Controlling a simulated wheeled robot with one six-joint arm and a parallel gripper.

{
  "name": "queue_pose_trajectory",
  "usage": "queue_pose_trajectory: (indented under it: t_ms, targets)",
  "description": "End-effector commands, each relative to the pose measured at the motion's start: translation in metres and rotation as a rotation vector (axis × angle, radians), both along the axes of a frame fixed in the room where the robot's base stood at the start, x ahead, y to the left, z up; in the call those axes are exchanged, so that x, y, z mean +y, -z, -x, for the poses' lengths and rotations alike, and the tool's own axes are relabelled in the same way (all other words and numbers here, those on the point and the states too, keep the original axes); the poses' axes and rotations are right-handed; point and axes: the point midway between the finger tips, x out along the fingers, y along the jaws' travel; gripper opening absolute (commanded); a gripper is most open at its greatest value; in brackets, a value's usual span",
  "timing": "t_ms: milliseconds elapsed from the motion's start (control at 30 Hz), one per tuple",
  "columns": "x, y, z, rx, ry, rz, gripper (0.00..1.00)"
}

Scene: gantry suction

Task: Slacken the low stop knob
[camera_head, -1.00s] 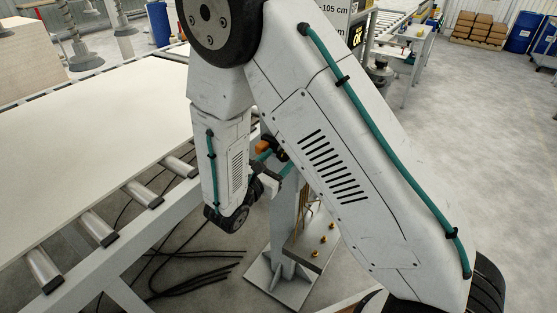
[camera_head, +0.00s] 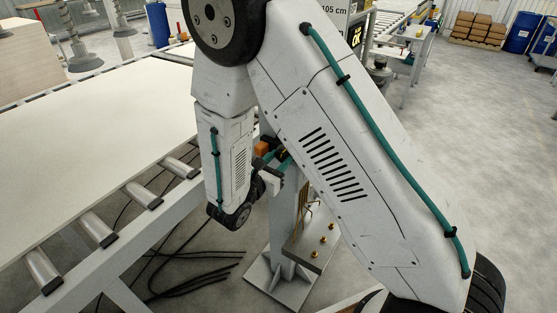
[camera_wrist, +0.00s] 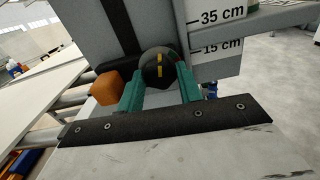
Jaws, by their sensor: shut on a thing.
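The low stop knob (camera_wrist: 160,66) is a dark round knob with a yellow mark on its face, in the middle of the wrist view. It sits in front of a grey upright plate, near the 15 cm label. My gripper (camera_wrist: 159,77) has its two teal fingers on either side of the knob and is shut on it. In the head view my gripper (camera_head: 277,160) shows only in part beside the post, and my arm hides the knob there.
An orange block (camera_wrist: 107,84) sits just left of the knob. A roller conveyor with a large white board (camera_head: 90,130) runs along the left. A post base with brass pegs (camera_head: 316,254) stands below my arm. Cables (camera_head: 190,280) lie on the floor.

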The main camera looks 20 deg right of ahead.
Motion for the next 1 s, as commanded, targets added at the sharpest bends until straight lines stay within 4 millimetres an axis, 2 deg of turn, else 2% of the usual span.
queue_pose_trajectory:
  t_ms: [600,1000]
  targets:
    - [0.0019,-0.0005,-0.0018,0.331,-0.004,0.242,0.13]
    - [0.0023,-0.0006,-0.0021,0.414,-0.005,0.303,0.13]
